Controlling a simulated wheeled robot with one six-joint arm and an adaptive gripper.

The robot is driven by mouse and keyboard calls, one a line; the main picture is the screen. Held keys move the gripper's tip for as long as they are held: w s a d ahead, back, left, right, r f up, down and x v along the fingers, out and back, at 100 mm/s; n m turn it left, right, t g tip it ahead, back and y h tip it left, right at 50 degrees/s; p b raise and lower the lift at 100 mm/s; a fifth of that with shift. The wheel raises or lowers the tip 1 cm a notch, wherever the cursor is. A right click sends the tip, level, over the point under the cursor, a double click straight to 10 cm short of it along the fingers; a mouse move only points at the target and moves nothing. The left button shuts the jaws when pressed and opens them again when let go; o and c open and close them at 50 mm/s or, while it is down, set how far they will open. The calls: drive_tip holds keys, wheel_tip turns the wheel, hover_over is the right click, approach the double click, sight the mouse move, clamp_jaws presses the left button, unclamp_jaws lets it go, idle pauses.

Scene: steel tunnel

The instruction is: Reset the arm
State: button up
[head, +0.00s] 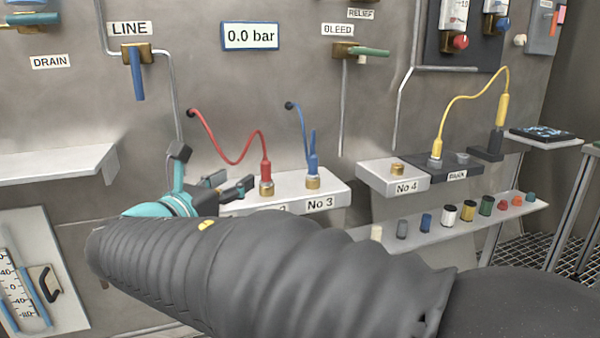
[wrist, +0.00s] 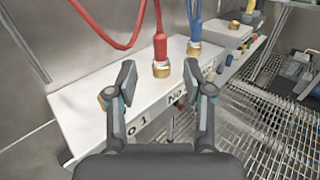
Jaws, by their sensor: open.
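My gripper (head: 229,185) is at the left end of the white shelf block (head: 333,191) in the head view, with my dark sleeved arm crossing the foreground. In the wrist view my gripper (wrist: 160,80) is open, with its two fingers spread and nothing between them. The block (wrist: 100,95) lies beneath and ahead of the fingers. A red hose plug (head: 266,171) stands upright in a brass fitting, and a blue hose plug (head: 312,163) stands in the fitting at No 3. Both plugs appear ahead of the fingers, apart from them. My arm hides part of the block.
A blue LINE handle (head: 138,80) hangs down, and a green BLEED handle (head: 372,51) lies level. The display (head: 250,36) reads 0.0 bar. A yellow cable (head: 470,97) arches at the right. A lower shelf (head: 470,225) holds several coloured caps. A left shelf (head: 60,162) is bare.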

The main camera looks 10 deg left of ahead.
drive_tip(key=d+f+m+g+h, duration=0.1)
drive_tip(key=d+f+m+g, duration=0.25)
drive_tip(key=d, duration=0.65)
drive_tip(key=s+d+f+m+g, duration=0.1)
drive_tip(key=d+f+m+g, duration=0.1)
drive_tip(key=d+m, duration=0.5)
drive_tip(key=d+f+m+g+h, duration=0.1)
drive_tip(key=d+f+m+g, duration=0.2)
drive_tip(key=d, duration=0.9)
drive_tip(key=s+d+f+m+g+y, duration=0.1)
drive_tip(key=s+d+f+m+y, duration=0.2)
drive_tip(key=s+d+f+m, duration=0.2)
drive_tip(key=s+d+f+m+g+y, duration=0.2)
drive_tip(key=s+d+f+m, duration=0.3)
drive_tip(key=s+m, duration=0.7)
drive_tip(key=f+m+y, duration=0.1)
drive_tip(key=m, duration=0.1)
drive_tip(key=shift+s+d+m, duration=0.2)
drive_tip(key=shift+m, duration=0.15)
drive_tip(key=shift+f, duration=0.1)
drive_tip(key=shift+c, duration=0.2)
